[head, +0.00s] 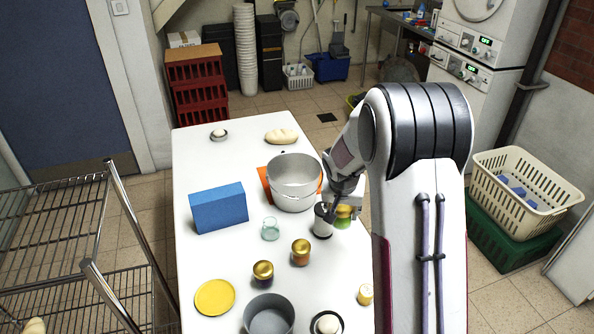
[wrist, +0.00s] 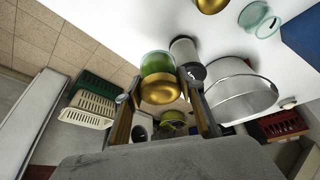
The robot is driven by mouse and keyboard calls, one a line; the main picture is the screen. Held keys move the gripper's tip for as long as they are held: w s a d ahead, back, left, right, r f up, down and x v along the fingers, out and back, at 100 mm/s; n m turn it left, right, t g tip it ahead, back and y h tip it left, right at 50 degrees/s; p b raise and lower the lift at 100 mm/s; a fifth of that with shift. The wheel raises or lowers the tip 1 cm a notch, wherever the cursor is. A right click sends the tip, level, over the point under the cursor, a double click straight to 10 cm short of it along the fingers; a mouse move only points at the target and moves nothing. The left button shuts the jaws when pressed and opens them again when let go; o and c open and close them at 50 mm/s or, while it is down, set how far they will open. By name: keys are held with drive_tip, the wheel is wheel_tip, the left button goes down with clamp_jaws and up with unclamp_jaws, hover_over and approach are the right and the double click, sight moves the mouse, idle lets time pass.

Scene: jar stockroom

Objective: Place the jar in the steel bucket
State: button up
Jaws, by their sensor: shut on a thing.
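The steel bucket (head: 293,188) stands upright and open on the white table, left of my gripper; it also shows in the wrist view (wrist: 240,95). My gripper (head: 344,204) is shut on a green jar with a gold lid (head: 342,222). In the wrist view the jar (wrist: 158,62) sits between the two fingers, gripped near its lid. I cannot tell whether its base touches the table. Two other gold-lidded jars, one (head: 301,256) and a darker one (head: 263,274), stand nearer the front.
A white and dark canister (head: 322,226) stands close beside the held jar, toward the bucket. An orange item (head: 264,180) lies partly behind the bucket. A blue box (head: 218,208), glass cup (head: 270,230), yellow plate (head: 214,298) and grey pot (head: 269,318) occupy the left and front.

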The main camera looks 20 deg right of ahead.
drive_tip(key=w+a+r+n+t+y, duration=0.1)
drive_tip(key=w+a+r+n, duration=0.2)
drive_tip(key=w+a, duration=0.35)
drive_tip(key=w+a+r+n+y, duration=0.1)
drive_tip(key=w+a+r+n, duration=0.15)
drive_tip(key=w+a, duration=0.4)
approach(292, 179)
drive_tip(key=shift+s+a+f+n, duration=0.1)
drive_tip(key=shift+s+a+f, duration=0.1)
drive_tip(key=shift+s, duration=0.35)
drive_tip(key=shift+s+a+f+n, duration=0.15)
drive_tip(key=shift+s+a, duration=0.05)
drive_tip(key=shift+s, duration=0.35)
drive_tip(key=shift+s+a+f+n, duration=0.1)
drive_tip(key=shift+s+a+f, duration=0.1)
drive_tip(key=shift+s, duration=0.35)
drive_tip(key=shift+f, duration=0.1)
drive_tip(key=shift+f, duration=2.4)
drive_tip(key=shift+f, duration=0.15)
